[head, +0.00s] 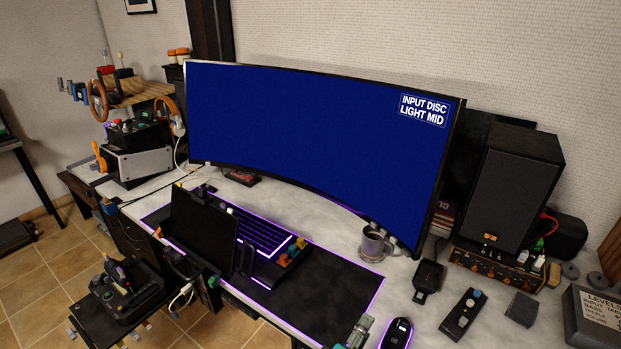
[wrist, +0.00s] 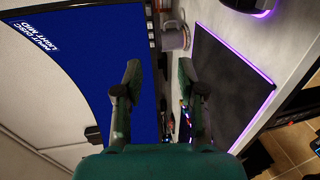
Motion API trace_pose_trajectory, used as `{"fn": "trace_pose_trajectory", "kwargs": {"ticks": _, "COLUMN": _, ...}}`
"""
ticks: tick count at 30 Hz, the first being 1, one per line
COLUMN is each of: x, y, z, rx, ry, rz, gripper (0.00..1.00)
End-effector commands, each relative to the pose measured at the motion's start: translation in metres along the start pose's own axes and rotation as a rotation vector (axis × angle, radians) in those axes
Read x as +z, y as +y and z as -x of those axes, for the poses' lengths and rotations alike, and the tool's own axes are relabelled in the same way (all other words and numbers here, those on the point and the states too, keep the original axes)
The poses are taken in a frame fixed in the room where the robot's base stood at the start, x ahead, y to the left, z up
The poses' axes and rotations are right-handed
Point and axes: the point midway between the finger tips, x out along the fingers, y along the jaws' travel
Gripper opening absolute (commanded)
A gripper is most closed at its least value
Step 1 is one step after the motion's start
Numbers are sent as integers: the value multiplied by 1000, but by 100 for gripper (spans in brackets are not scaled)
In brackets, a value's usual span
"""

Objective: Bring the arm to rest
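My gripper (wrist: 159,76) shows in the wrist view with its two dark green fingers spread apart. Nothing is held between the fingertips. The curved monitor (wrist: 88,62) is behind and beside the left finger, and the black desk mat (wrist: 232,85) with its purple edge is to the right. A grey mug (wrist: 176,38) shows beyond the fingertips, apart from them. In the head view I cannot clearly make out my gripper. A small grey and teal part at the bottom edge, beside the mouse, is cut off and I cannot tell what it is.
In the head view the blue-screened monitor (head: 310,145) spans the desk's back. The mug (head: 374,244), a mouse (head: 396,335), a speaker (head: 509,185) and small devices stand at right. A keyboard (head: 250,232) and dark tablet (head: 203,230) are left. The mat's (head: 335,290) right part is clear.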

Motion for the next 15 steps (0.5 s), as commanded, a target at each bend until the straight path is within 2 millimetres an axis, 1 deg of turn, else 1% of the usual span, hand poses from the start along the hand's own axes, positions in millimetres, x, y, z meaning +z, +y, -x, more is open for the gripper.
{"fn": "trace_pose_trajectory", "kwargs": {"ticks": 1, "x": 4, "y": -5, "z": -1, "rx": -6, "ry": 5, "rz": 1, "gripper": 40}}
{"fn": "trace_pose_trajectory", "kwargs": {"ticks": 8, "x": 14, "y": -22, "z": -2, "rx": -31, "ry": 50, "rz": -10, "gripper": 40}}
{"fn": "trace_pose_trajectory", "kwargs": {"ticks": 15, "x": 34, "y": -51, "z": -1, "rx": -78, "ry": 118, "rz": -37, "gripper": 40}}
